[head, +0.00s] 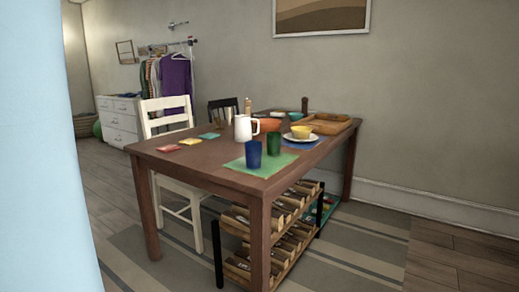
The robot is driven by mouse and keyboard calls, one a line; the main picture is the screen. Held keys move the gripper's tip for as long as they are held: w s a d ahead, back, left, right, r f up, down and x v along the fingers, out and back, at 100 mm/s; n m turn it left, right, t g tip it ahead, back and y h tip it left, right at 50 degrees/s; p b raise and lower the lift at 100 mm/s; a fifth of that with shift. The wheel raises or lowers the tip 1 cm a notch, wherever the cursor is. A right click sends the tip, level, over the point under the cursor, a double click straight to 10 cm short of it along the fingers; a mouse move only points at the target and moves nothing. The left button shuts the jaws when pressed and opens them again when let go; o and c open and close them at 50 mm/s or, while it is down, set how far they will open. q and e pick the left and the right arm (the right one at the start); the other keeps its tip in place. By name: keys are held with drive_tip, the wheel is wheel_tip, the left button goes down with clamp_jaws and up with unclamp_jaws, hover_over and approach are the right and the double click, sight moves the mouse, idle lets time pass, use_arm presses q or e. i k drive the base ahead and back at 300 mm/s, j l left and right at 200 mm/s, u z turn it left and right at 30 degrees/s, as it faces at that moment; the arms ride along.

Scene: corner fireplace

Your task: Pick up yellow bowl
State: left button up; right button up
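The yellow bowl (301,131) sits on a pale plate (301,138) on the right half of the brown wooden table (190,165). The plate lies on a blue mat (312,145). The bowl looks upright, and nothing hides it. It is some distance away, across the floor. Neither of my grippers shows in the head view.
A white jug (243,128), an orange bowl (269,125), a blue cup (253,155), a green cup (273,144) and a wooden tray (330,125) stand near the bowl. A white chair (166,117) is at the table's left. A pale blue surface (45,150) fills the left edge.

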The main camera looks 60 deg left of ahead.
sight(301, 132)
drive_tip(key=u, duration=1.85)
